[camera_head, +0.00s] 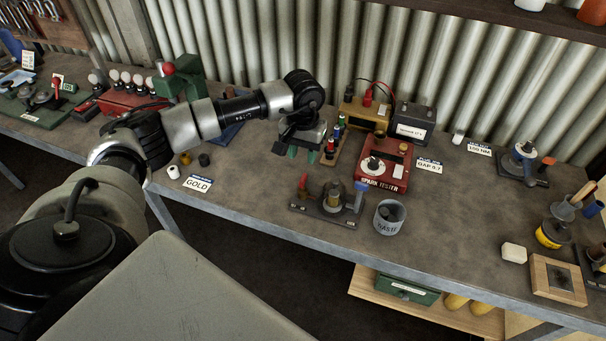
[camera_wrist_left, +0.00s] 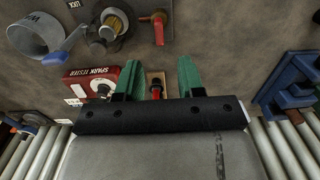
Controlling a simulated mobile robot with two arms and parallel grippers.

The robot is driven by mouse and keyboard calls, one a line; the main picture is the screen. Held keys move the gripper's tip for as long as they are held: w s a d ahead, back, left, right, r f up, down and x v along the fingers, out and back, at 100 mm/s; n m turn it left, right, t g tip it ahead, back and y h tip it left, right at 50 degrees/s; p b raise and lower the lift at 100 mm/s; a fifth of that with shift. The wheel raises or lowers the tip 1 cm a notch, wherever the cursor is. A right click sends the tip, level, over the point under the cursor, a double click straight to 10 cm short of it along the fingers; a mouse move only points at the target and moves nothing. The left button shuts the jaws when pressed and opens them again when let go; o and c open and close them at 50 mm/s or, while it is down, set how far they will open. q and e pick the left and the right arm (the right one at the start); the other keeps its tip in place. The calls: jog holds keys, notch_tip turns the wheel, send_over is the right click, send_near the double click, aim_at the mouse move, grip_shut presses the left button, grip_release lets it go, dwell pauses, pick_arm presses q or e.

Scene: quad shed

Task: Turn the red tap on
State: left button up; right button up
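The red tap (camera_head: 303,185) is a small red lever at the left end of a dark base plate (camera_head: 322,211) with a brass cylinder (camera_head: 333,194). A blue tap (camera_head: 360,192) stands at the plate's right end. In the left wrist view the red tap (camera_wrist_left: 158,24) is at the top, beyond the fingers, and the blue tap (camera_wrist_left: 62,48) is at the upper left. My left gripper (camera_head: 293,152) has green fingers and hangs over the bench behind the red tap, apart from it. In the wrist view its fingers (camera_wrist_left: 159,76) are spread with nothing gripped. My right gripper is not seen.
A grey waste cup (camera_head: 389,218) stands right of the base plate. The red spark tester (camera_head: 384,166) and a small terminal board (camera_head: 332,145) are close to my gripper's right. Bare bench lies between card and plate.

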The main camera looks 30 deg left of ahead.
aim_at(303, 177)
pick_arm(q)
notch_tip(303, 177, down, 9)
jog(key=p, duration=0.2)
jog(key=shift+p, duration=0.3)
grip_shut()
